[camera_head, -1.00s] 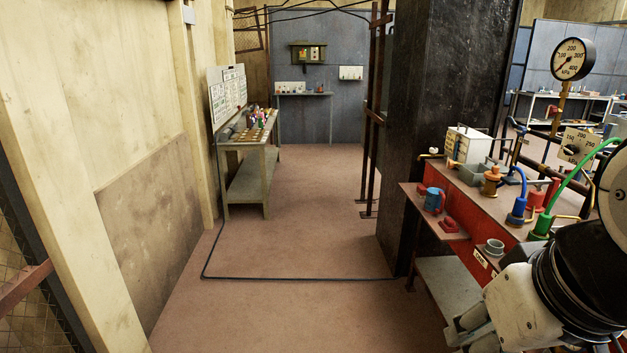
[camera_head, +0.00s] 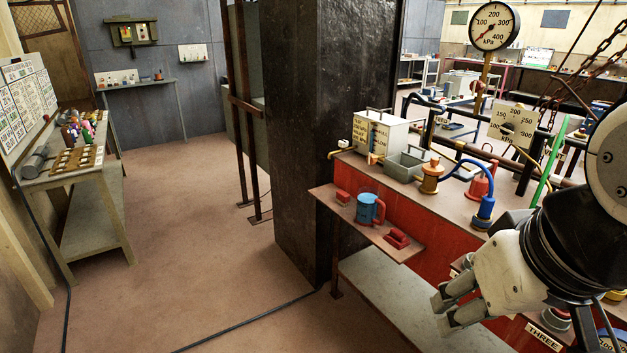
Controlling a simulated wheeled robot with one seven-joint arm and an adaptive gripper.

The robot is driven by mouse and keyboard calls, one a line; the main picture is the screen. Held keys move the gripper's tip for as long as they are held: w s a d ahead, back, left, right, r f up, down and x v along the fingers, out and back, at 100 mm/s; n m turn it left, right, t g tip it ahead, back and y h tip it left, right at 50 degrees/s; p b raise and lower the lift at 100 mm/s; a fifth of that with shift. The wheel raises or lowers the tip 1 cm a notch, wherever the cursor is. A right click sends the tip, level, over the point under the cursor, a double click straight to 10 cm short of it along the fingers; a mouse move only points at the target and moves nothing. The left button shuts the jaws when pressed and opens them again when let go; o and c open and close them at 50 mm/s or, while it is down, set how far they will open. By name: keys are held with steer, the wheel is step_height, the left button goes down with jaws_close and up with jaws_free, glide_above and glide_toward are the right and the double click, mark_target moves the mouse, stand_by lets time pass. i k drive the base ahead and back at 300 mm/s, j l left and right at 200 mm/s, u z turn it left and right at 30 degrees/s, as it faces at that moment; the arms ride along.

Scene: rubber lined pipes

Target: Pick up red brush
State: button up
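A small red object (camera_head: 397,238) that looks like the brush lies on the front right of the low side shelf (camera_head: 372,231). A second, smaller red object (camera_head: 343,197) lies at the shelf's back left; I cannot tell which of the two is the brush. A blue mug-like container with a red handle (camera_head: 370,209) stands between them. My gripper (camera_head: 440,311) is at the lower right, below and right of the shelf. Its two fingertips are a little apart with nothing seen between them, and it touches neither red object.
A dark pillar (camera_head: 318,130) stands left of the shelf. A workbench (camera_head: 85,175) is at the far left. The floor between is clear, with a black cable across it.

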mark_target(343, 197)
steer(key=l+z, duration=0.1)
steer(key=z, duration=0.35)
steer(key=l+z, duration=0.1)
steer(key=z, duration=0.3)
steer(key=l+z, duration=0.15)
steer(key=z, duration=0.3)
steer(key=k+j, duration=0.1)
steer(key=j, duration=0.3)
steer(key=i+j+u, duration=0.1)
steer(key=u, duration=0.3)
steer(key=i+j+u, duration=0.15)
steer(key=u, duration=0.3)
steer(key=k+l+u, duration=0.1)
steer(key=k+u, duration=0.3)
steer(key=i+u, duration=0.1)
steer(key=i, duration=0.45)
